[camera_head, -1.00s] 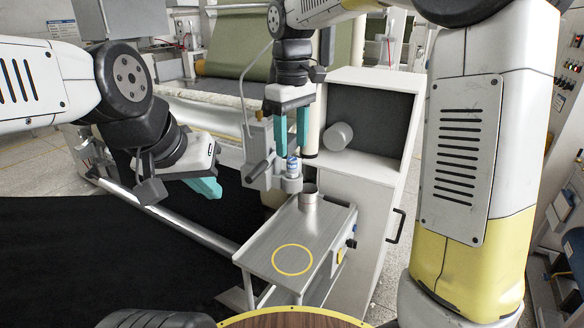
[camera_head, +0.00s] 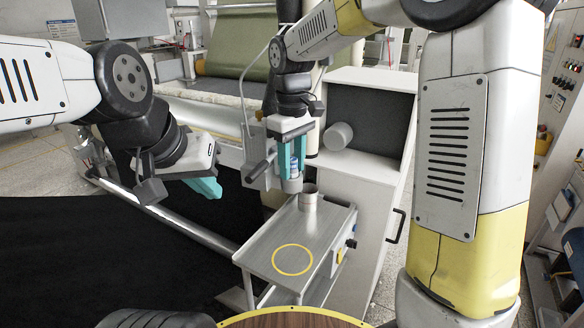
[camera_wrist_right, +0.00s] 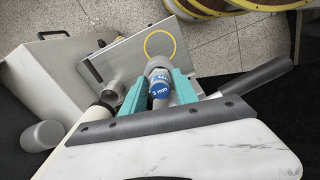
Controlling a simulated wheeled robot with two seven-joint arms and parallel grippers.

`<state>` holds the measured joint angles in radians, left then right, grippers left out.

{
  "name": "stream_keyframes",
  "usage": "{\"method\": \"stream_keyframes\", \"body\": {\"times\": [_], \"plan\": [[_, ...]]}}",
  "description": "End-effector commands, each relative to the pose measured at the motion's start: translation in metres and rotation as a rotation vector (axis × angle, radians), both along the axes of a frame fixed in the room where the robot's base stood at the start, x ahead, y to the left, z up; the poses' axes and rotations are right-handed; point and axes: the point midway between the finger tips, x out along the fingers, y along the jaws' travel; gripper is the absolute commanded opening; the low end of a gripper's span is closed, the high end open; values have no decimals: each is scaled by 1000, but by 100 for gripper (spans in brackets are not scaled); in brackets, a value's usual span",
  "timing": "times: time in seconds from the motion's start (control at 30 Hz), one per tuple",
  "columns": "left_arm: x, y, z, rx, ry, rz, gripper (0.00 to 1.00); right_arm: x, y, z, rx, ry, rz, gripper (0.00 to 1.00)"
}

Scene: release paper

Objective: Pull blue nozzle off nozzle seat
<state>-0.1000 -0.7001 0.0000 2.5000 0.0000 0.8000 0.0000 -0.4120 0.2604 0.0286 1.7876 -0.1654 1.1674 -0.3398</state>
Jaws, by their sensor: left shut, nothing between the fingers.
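The blue nozzle (camera_head: 293,164) with its blue band sits in the grey nozzle seat on the machine head, above the metal table. In the right wrist view the nozzle (camera_wrist_right: 158,86) lies between the teal fingers, its blue label facing the camera. My right gripper (camera_head: 292,160) points down from above with one finger on each side of the nozzle; it also shows in the right wrist view (camera_wrist_right: 158,88). Its fingers are apart, with no clear contact visible. The nozzle seat is partly hidden by the fingers. My left gripper (camera_head: 208,188) is shut and empty, off to the left.
A metal side table (camera_head: 270,245) with a yellow ring stands below. A metal cup (camera_head: 308,200) stands on its back part. A white cabinet (camera_head: 375,175) with a grey cylinder (camera_head: 338,136) is to the right. A dark handle (camera_wrist_right: 255,75) lies close beside the right gripper.

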Motion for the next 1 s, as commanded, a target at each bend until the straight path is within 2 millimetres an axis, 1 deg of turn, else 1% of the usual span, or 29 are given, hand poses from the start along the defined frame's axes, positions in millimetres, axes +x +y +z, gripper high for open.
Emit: {"method": "stream_keyframes", "body": {"times": [0.03,0.13,0.17,0.37,1.0], "plan": [[0,0,0,0,0,0,0,0,0,0,0,0,0,23],[0,0,0,0,0,0,0,0,0,0,0,0,0,4],[0,0,0,0,0,0,0,0,0,0,0,0,0,0],[0,0,0,0,0,0,0,0,0,2,1,-1,0,0],[0,0,0,0,0,0,0,0,0,33,1,-2,0,0]]}}
